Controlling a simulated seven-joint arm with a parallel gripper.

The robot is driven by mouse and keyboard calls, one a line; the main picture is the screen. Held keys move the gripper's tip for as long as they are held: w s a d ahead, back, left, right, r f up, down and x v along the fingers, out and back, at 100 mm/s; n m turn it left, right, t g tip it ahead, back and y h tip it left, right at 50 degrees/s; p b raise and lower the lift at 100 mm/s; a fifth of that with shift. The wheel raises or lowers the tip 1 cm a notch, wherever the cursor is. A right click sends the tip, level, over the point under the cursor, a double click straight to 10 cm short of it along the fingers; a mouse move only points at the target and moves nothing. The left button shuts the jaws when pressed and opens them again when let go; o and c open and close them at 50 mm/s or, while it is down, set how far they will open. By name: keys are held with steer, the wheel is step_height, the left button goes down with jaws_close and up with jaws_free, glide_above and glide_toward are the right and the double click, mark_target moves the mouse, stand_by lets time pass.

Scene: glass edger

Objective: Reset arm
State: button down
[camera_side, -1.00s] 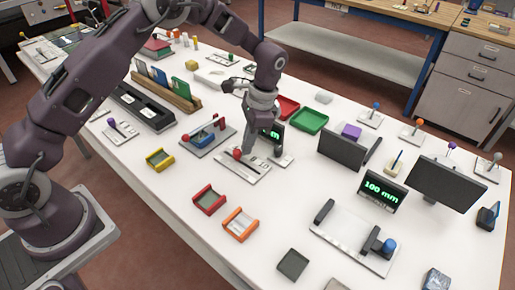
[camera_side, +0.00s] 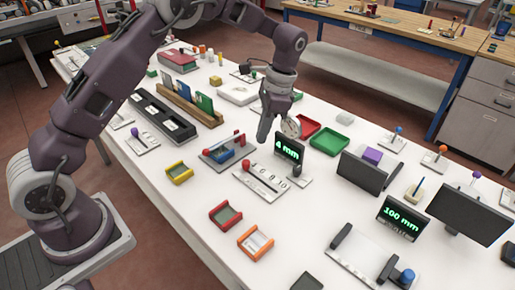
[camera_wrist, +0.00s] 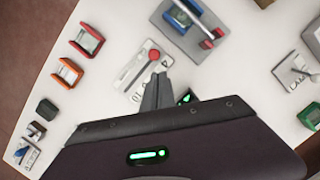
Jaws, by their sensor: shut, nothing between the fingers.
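My gripper (camera_side: 263,136) is shut and empty, pointing down, in the side view. It hangs above the table just behind a pale lever plate (camera_side: 268,185) with a red-knobbed lever (camera_side: 246,164) and printed numbers. A small display (camera_side: 289,149) reading "4 mm" in green stands to the right of the fingers. In the wrist view, my closed fingers (camera_wrist: 158,88) appear just below the red knob (camera_wrist: 154,55) in the picture and cover part of the lever plate (camera_wrist: 133,77). The fingers look apart from the knob.
A blue device with red parts (camera_side: 224,151) stands left of the lever plate. Red (camera_side: 226,215), orange (camera_side: 255,243) and yellow (camera_side: 179,173) trays lie in front. A green tray (camera_side: 329,141), dark monitors (camera_side: 362,172) and a "100 mm" display (camera_side: 400,216) stand to the right.

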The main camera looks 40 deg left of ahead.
steer(key=s+r+n+t, duration=0.2)
steer(key=s+r, duration=0.4)
steer(key=r, duration=0.3)
steer(key=s+r+n+t, duration=0.1)
steer(key=s+r+t, duration=0.1)
steer(key=s+r, duration=0.55)
steer(key=s+d+n+t+h, duration=0.1)
steer(key=s+n+t, duration=0.2)
steer(key=s, duration=1.3)
steer(key=shift+s+d+r+n+t+h, duration=0.15)
steer(key=shift+s+n+t+h, duration=0.2)
steer(key=shift+n, duration=0.25)
steer(key=shift+w, duration=0.15)
